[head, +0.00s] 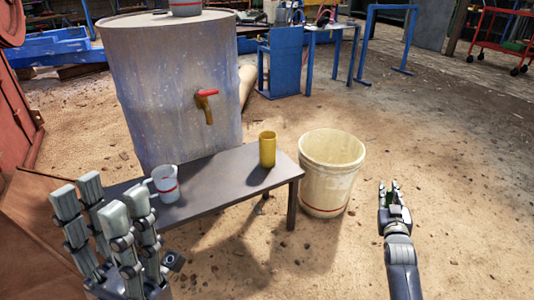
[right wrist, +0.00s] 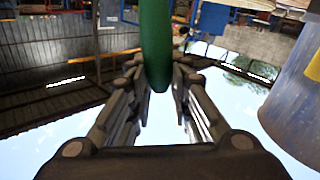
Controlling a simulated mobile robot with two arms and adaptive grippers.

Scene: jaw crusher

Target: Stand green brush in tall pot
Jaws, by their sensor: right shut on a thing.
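The tall yellow pot (head: 267,150) stands upright at the right end of a low dark bench. My right gripper (head: 390,190) is to the right of the pot, beyond the cream bucket and over bare ground. In the right wrist view its fingers are shut on the green brush (right wrist: 156,45), whose smooth green length runs up out of the frame. The brush's far end is out of that view, and in the head view the brush is barely visible. My left gripper (head: 102,212) is open and empty at lower left, fingers pointing up in front of the bench's left end.
A cream bucket (head: 331,185) stands on the ground between the bench and my right gripper. A large drum (head: 172,90) with a red-handled tap (head: 206,103) stands behind the bench. Ground at right is clear.

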